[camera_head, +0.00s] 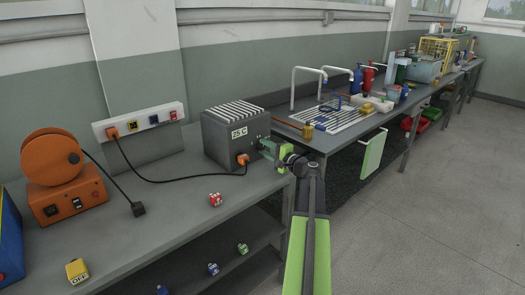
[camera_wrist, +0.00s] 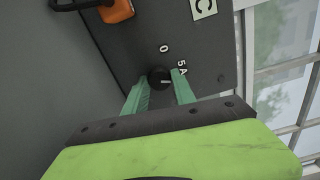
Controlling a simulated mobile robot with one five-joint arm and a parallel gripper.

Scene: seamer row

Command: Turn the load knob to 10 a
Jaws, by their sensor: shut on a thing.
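The load knob (camera_wrist: 156,76) is a small round black knob on the dark face of a grey box (camera_head: 222,145). A light mark on it points right, near the "5A" label (camera_wrist: 182,68). A "0" label (camera_wrist: 164,48) is above the knob; no 10 A label shows. My gripper (camera_wrist: 160,80) has its green fingers on either side of the knob, shut on it.
An orange plug (camera_head: 242,159) with a black cable is in the box beside my gripper. A red-and-white cube (camera_head: 215,199) lies on the bench (camera_head: 170,215). An orange reel device (camera_head: 60,175) stands left. A sink bench (camera_head: 340,140) is beyond the gap at right.

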